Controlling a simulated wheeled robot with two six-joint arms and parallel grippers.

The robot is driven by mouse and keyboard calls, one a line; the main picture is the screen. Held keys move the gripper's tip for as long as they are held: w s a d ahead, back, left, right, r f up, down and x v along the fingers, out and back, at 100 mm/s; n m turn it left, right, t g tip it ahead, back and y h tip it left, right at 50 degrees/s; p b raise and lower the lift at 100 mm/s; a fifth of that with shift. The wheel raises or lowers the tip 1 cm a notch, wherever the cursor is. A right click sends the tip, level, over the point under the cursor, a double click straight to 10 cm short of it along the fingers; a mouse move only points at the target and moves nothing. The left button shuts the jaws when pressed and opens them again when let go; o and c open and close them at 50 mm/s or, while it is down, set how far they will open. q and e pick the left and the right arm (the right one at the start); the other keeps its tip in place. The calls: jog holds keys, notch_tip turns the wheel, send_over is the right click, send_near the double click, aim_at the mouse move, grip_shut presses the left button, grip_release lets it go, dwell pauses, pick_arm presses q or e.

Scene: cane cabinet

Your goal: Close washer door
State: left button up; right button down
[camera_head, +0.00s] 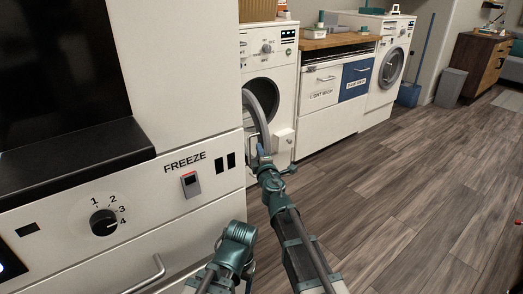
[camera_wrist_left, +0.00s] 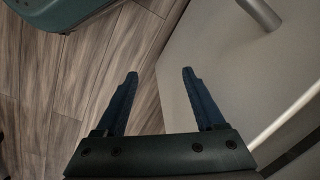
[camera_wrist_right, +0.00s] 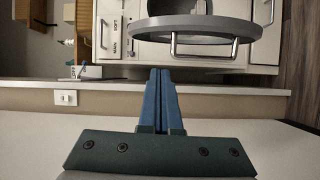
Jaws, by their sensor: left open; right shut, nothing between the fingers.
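The near white washer (camera_head: 285,100) stands behind the freezer cabinet in the head view. Its round grey door (camera_head: 260,118) stands open, seen nearly edge-on, with the dark drum opening behind it. In the right wrist view the door ring (camera_wrist_right: 150,30) with its metal handle (camera_wrist_right: 204,57) lies just beyond my fingertips. My right gripper (camera_head: 259,150) is shut and empty, near the door's lower edge; contact cannot be told. It also shows in the right wrist view (camera_wrist_right: 161,72). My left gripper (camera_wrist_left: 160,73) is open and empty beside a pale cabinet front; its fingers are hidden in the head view.
The white cabinet with the FREEZE label (camera_head: 130,195) fills the left, with a protruding handle (camera_head: 146,276). A second washer (camera_head: 378,85), its door shut, stands beyond the drawer unit (camera_head: 330,125). The wood floor (camera_head: 420,190) at right is clear.

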jog(key=shift+w+a+f+n+y+b, duration=0.15)
jog(key=shift+w+a+f+n+y, duration=0.15)
jog(key=shift+f, duration=0.1)
jog(key=shift+w+a+f+n+y+b, duration=0.15)
jog(key=shift+a+f+n+y, duration=0.05)
jog(key=shift+f+n, duration=0.15)
send_near(261, 136)
jog(key=w+a+r, duration=0.3)
jog(key=w+a, duration=0.1)
jog(key=a, duration=0.2)
jog(key=d, duration=0.2)
jog(key=w+d, duration=0.1)
jog(key=shift+w+d+f, duration=0.15)
jog(key=shift+w+d, duration=0.05)
jog(key=shift+d, duration=0.2)
